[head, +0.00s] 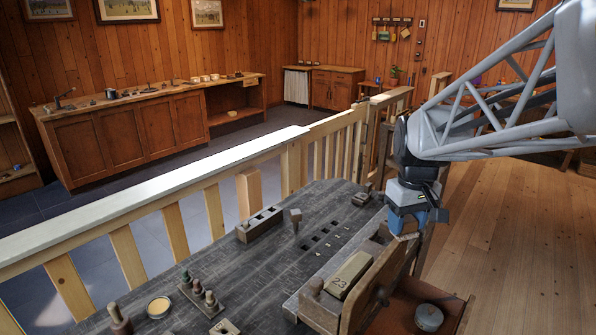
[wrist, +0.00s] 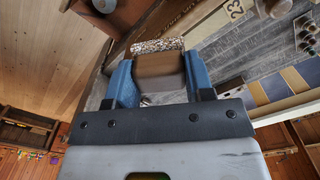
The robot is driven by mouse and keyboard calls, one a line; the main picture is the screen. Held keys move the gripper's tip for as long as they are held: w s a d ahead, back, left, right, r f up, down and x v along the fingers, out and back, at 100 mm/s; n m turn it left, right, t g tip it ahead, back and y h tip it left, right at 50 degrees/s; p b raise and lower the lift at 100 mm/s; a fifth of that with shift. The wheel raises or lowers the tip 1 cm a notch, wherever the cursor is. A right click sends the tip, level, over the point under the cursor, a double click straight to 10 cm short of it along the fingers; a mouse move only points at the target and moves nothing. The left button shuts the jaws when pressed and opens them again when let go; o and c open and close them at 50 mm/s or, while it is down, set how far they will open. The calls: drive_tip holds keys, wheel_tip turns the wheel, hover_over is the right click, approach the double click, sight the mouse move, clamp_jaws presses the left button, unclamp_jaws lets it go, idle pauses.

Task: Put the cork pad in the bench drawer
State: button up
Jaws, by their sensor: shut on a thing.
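My gripper (head: 408,215) is at the bench's right edge, pointing down. It also shows in the wrist view (wrist: 155,75), where its two blue fingers are shut on the cork pad (wrist: 158,45), a brown block with a speckled cork face. In the head view the pad is mostly hidden by the fingers. The bench drawer (head: 462,312) stands open at the lower right, a reddish wooden box with a grey round thing (head: 429,317) inside. The gripper is above and behind the drawer, apart from it; part of the drawer is cut off by the frame.
The dark bench top (head: 255,285) carries a block marked 23 (head: 349,274), a slotted wooden block (head: 259,224), a rack of small turned pieces (head: 199,297) and a round dish (head: 158,307). A wooden vise jaw (head: 375,290) stands between the bench top and drawer. Floor to the right is clear.

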drive_tip(key=s+d+m, duration=0.2)
drive_tip(key=s+d, duration=0.4)
wheel_tip(320, 180, down, 36)
drive_tip(key=shift+r, duration=0.15)
drive_tip(key=shift+w+d, duration=0.1)
drive_tip(key=shift+f, duration=3.15)
drive_tip(key=shift+f, duration=1.85)
drive_tip(key=shift+f, duration=0.15)
drive_tip(key=o, duration=0.9)
